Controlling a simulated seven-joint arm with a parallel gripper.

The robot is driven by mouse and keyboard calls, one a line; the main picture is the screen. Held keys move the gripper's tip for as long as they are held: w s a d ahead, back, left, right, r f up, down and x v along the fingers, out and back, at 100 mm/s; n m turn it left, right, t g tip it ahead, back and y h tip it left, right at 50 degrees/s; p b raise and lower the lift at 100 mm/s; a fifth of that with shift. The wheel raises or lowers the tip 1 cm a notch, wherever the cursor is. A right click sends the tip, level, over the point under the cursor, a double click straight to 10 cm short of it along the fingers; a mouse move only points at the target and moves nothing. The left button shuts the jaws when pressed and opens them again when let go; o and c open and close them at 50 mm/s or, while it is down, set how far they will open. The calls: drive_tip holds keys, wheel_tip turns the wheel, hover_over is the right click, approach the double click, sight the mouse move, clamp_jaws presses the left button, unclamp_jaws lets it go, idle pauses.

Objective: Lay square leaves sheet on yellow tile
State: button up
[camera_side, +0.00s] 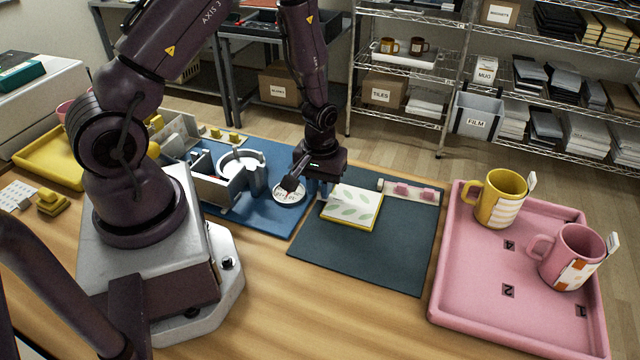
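A square sheet with pale green leaves (350,203) lies flat over a yellow tile, roughly in line with it. The tile's yellow edge (350,225) shows along the front and right side. The tile rests on the dark teal mat (365,250). My gripper (307,187) is low at the left of the sheet, close to its left corner. Its fingers are small and partly hidden, so I cannot tell whether they are open or touch the sheet.
A round printed piece (289,193) lies on the blue mat (262,217) beside a grey press (225,185). A strip with pink blocks (410,191) lies behind the tile. A pink tray (470,285) at right holds a yellow mug (495,200) and a pink mug (570,257).

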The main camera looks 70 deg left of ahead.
drive_tip(key=o, duration=0.3)
wheel_tip(320, 180, up, 13)
idle(0.5)
